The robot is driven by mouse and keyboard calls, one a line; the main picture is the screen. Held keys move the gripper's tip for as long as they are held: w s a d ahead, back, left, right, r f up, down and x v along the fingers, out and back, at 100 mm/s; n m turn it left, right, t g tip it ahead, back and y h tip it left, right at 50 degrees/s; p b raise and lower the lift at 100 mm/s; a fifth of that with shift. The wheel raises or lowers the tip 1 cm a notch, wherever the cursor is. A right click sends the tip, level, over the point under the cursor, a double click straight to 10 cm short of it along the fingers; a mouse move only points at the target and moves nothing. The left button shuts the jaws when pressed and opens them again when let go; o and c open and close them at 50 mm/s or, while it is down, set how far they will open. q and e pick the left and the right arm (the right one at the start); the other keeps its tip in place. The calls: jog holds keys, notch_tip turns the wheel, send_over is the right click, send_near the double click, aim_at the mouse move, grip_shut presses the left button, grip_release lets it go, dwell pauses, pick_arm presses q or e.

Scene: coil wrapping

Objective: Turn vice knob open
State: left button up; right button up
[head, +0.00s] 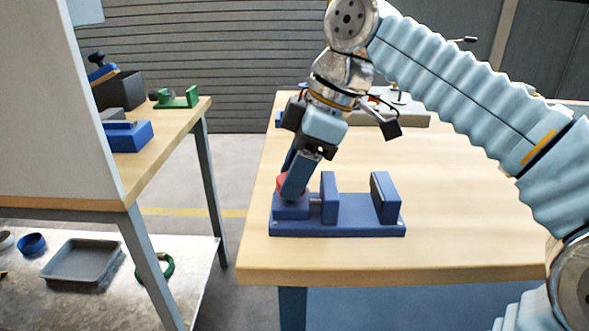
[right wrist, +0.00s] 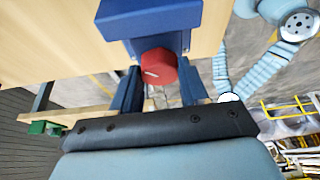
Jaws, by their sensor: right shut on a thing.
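The blue vice (head: 337,229) sits near the front left corner of the wooden table, with two upright jaws standing apart and a gap between them. Its red knob (head: 282,183) is at the vice's left end, partly hidden behind my fingers. My right gripper (head: 293,184) reaches down to the knob from above and is shut on it. In the right wrist view, the red knob (right wrist: 158,68) shows between the two blue fingers (right wrist: 160,90), with the blue vice body (right wrist: 150,17) beyond it. My left gripper is not in view.
The wooden table (head: 470,220) is clear to the right of the vice. A grey fixture (head: 405,108) stands at the back. A second bench on the left, across a floor gap, holds a blue block (head: 130,137) and a green clamp (head: 178,98). A grey tray (head: 80,260) lies on its lower shelf.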

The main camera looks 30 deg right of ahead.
jog(key=n+g, duration=0.1)
jog(key=n, duration=0.3)
jog(key=shift+w+n+g, duration=0.15)
jog(key=shift+n+g, duration=0.15)
jog(key=shift+g, duration=0.1)
jog(key=shift+w+n+g, duration=0.1)
jog(key=shift+n+g, duration=0.6)
jog(key=shift+n, duration=1.3)
jog(key=o, duration=1.1)
jog(key=shift+c, duration=0.2)
